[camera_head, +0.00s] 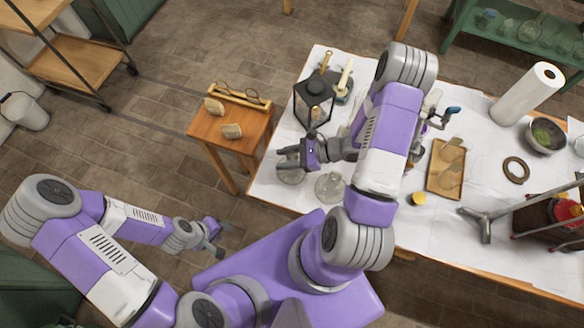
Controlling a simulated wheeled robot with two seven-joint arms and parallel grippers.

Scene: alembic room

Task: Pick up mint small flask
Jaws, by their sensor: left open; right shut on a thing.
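My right gripper (283,159) reaches left over the near left part of the white-covered table. It is shut on a small clear glass flask (291,177), whose rounded lower part shows just below the fingers. Its neck is hidden by the fingers, and a mint tint is too faint to be sure of. I cannot tell whether its base touches the table. A second clear flask (330,188) stands upright to the right, apart from the fingers. My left gripper (218,239) is open and empty, out over the floor left of the table.
A black lantern (314,103) and a candle (345,77) stand behind my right gripper. A small wooden side table (213,127) stands left.

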